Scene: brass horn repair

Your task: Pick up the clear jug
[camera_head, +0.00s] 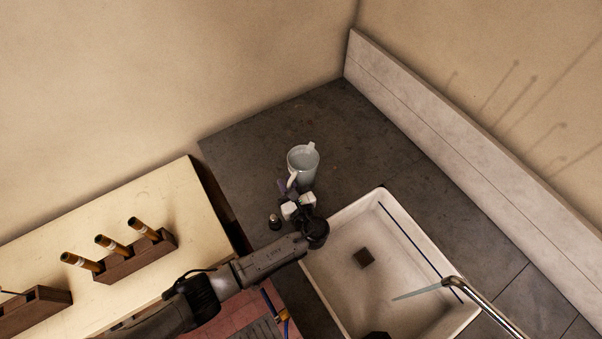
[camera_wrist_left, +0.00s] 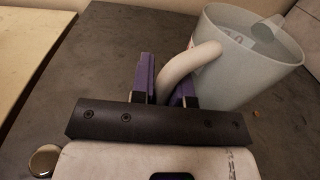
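In the left wrist view the jug (camera_wrist_left: 243,70) fills the upper right. My left gripper (camera_head: 289,187) is at the handle. In the wrist view its purple fingers (camera_wrist_left: 168,85) are on either side of the handle (camera_wrist_left: 188,62), which fills the narrow gap between them. My right gripper is not in view.
A white sink (camera_head: 400,285) with a running tap (camera_head: 480,302) lies to the right. A small shiny-topped object (camera_head: 275,221) stands left of my gripper, and it also shows in the wrist view (camera_wrist_left: 43,160). A cream bench (camera_head: 190,200) holds wooden racks (camera_head: 135,262). The counter behind the jug is clear.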

